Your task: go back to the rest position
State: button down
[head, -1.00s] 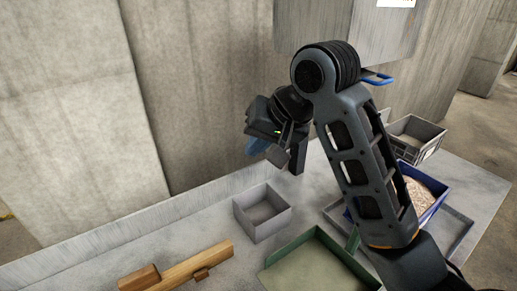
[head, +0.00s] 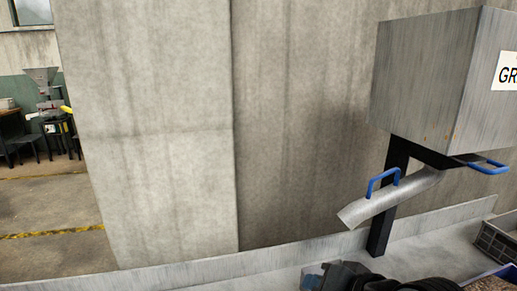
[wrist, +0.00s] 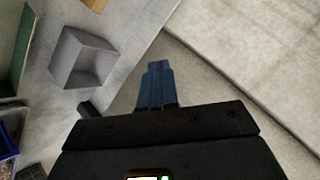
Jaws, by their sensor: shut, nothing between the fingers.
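My gripper (wrist: 156,68) shows in the wrist view with its blue fingers together and nothing between them. It hangs over the concrete wall and bench edge there, apart from any object. In the head view only the top of my arm and a blue part of the gripper (head: 316,277) show at the bottom edge, in front of the bench. The rest of my arm is cut off below the head view.
A grey metal hopper (head: 425,75) with a sloping chute (head: 385,202) and blue handles stands at right, above the bench (head: 270,262). A dark crate (head: 497,240) sits at far right. Concrete walls stand behind.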

jog(key=s+d+f+t+h, duration=0.2)
jog(key=s+f, duration=0.2)
jog(key=s, duration=0.6)
jog(key=s+d+f+t+h, duration=0.15)
jog(key=s+f, duration=0.35)
jog(key=s, duration=0.5)
jog(key=s+d+r+n+t+h, duration=0.1)
jog(key=s+d+r+n, duration=0.1)
jog(key=s, duration=0.7)
jog(key=s+d+r+n+t, duration=0.1)
jog(key=s+d+r+n, duration=0.1)
jog(key=s+d+r, duration=0.3)
jog(key=s, duration=0.4)
jog(key=shift+s+d+r+h, duration=0.2)
jog(key=shift+s+r+h, duration=0.1)
jog(key=shift+r+h, duration=0.05)
